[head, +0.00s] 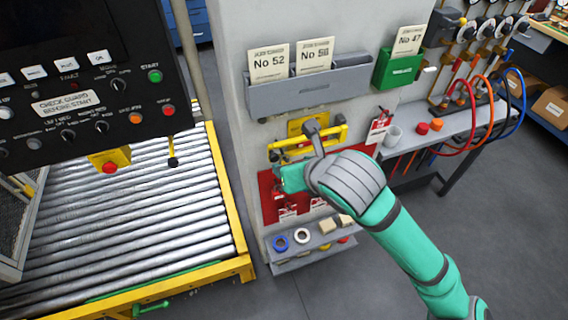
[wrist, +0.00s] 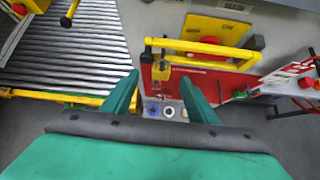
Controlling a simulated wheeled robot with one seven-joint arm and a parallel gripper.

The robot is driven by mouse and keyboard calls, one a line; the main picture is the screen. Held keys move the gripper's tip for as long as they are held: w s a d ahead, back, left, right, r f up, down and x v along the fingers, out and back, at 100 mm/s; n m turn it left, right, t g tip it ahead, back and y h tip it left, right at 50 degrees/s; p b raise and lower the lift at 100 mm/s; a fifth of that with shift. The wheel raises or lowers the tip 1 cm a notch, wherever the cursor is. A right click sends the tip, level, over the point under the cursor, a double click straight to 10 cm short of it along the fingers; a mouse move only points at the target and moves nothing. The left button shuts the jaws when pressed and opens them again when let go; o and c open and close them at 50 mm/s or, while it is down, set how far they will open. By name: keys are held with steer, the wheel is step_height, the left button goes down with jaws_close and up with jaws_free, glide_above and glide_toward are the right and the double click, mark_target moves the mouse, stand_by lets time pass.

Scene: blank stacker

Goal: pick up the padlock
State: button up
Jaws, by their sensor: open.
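My gripper (head: 284,179) is open and empty in front of the red board (head: 267,204) on the grey cabinet. In the wrist view its two teal fingers stand apart, and the gap between the tips (wrist: 160,79) lies over the board's left part. Small red shapes with white tags (head: 288,212) hang on the board. A dark red shape (head: 277,190) just below the fingertips may be the padlock, but it is too small and partly covered to be sure. The red board also shows in the wrist view (wrist: 207,85).
A yellow bar (head: 291,145) crosses the cabinet just above my gripper. A shelf (head: 312,253) below holds tape rolls and small blocks. A roller conveyor (head: 120,215) and a black control panel (head: 85,80) are at left. A bench with hoses (head: 440,120) is at right.

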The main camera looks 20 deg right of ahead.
steer(key=shift+s+d+f+x, duration=0.1)
steer(key=shift+f+x, duration=0.05)
steer(key=shift+x, duration=1.6)
steer(key=shift+s+d+f+x, duration=0.1)
steer(key=shift+s+x, duration=0.05)
steer(key=shift+x, duration=1.65)
steer(key=shift+s+d+f+x, duration=0.1)
steer(key=shift+f+x, duration=0.05)
steer(key=shift+x, duration=1.6)
steer(key=shift+c, duration=0.3)
steer(key=shift+w+a, duration=0.1)
jaws_close()
steer(key=shift+r, duration=0.1)
